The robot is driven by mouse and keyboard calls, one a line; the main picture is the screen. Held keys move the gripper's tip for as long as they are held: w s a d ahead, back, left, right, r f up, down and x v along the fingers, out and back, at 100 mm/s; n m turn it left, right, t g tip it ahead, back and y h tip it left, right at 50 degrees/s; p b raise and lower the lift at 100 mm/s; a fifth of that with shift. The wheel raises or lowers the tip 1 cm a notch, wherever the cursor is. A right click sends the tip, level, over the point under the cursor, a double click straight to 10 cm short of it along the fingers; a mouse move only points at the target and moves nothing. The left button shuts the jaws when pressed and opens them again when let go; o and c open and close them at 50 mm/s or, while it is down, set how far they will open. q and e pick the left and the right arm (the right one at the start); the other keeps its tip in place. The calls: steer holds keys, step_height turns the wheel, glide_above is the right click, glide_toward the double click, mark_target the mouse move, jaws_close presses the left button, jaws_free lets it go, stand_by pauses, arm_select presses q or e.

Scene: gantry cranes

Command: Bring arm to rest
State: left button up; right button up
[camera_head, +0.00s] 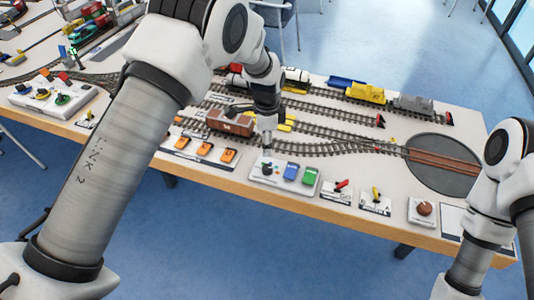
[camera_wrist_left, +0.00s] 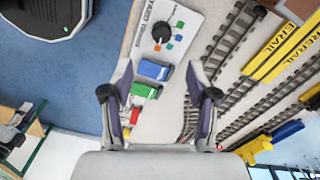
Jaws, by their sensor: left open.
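My left arm comes in from the left of the head view and bends down over the model railway table. My left gripper (camera_head: 266,136) is small there and partly hidden by its own wrist, above the white control panel (camera_head: 258,174) near the table's front edge. In the left wrist view my left gripper (camera_wrist_left: 160,93) is open, its two fingers apart with nothing held between them. The panel's black knob (camera_wrist_left: 162,32), blue switch (camera_wrist_left: 155,69) and green switch (camera_wrist_left: 146,90) show between and beyond the fingers. My right arm shows at the right edge; its gripper is out of view.
A brown wagon (camera_head: 230,123) stands on the track close to my left gripper. Orange switches (camera_head: 204,149), a red lever (camera_head: 342,185), a yellow lever (camera_head: 376,193) and a brown knob (camera_head: 424,208) line the front edge. A turntable (camera_head: 425,175) lies at right.

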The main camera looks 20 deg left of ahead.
arm_select(q)
steer(key=shift+r, duration=0.3)
